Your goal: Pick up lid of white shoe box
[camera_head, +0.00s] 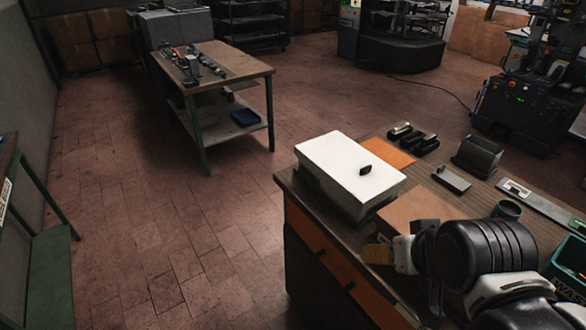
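The white lid (335,158) lies flat on the shoe box at the near left corner of the workbench. A small black knob (366,169) stands up from the lid's right part. The side of the box (335,196) shows in shadow beneath the lid. My gripper (378,254) is to the front right of the box, apart from the lid, at the end of my black and white arm. The finger gap does not show clearly, and I see nothing held.
The workbench (450,205) also holds an orange sheet (388,152), black parts (412,138), a dark holder (478,156), a dark cup (506,210) and a green bin (570,262). A brown box (425,207) sits close to my gripper. Floor left of the bench is clear.

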